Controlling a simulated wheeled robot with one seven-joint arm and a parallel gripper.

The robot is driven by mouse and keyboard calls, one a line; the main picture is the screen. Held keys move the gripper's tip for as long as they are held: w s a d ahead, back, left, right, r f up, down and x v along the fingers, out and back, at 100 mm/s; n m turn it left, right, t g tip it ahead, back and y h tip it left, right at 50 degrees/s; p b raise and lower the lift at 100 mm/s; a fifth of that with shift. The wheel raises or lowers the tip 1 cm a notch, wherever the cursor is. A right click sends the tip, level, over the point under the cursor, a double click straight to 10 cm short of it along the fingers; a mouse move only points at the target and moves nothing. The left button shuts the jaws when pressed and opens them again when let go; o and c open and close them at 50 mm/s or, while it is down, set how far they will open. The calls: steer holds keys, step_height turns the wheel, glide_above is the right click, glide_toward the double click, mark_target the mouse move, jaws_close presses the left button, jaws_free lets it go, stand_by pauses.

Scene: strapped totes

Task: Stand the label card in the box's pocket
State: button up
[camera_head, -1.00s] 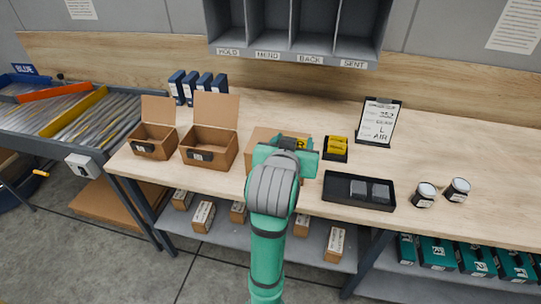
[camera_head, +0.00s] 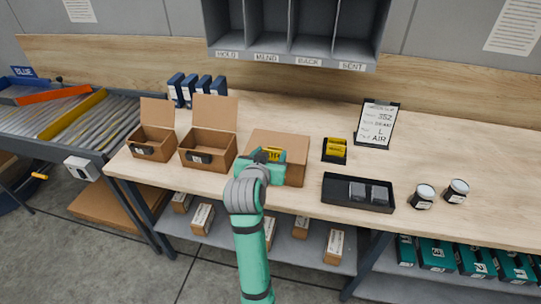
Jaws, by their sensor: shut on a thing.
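My gripper (camera_head: 266,158) is shut on a yellow label card (camera_head: 273,153) with dark print. It holds the card at the front of a closed brown cardboard box (camera_head: 290,144) in the middle of the bench. My gripper and wrist cover much of the box's front face, so its pocket is hidden. I cannot tell whether the card touches the box. More yellow cards (camera_head: 338,147) stand in a small black holder (camera_head: 334,158) to the right of the box.
Two open cardboard boxes (camera_head: 153,142) (camera_head: 208,149) with dark front pockets stand to the left. A black tray (camera_head: 340,191) with two dark items, two jars (camera_head: 424,196) and a clipboard stand (camera_head: 377,125) are to the right. Grey pigeonholes (camera_head: 300,57) hang above.

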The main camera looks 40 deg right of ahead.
steer(key=shift+f, duration=0.35)
steer(key=o, duration=1)
steer(key=shift+r, duration=0.1)
steer(key=shift+r, duration=0.15)
steer(key=v, duration=1.2)
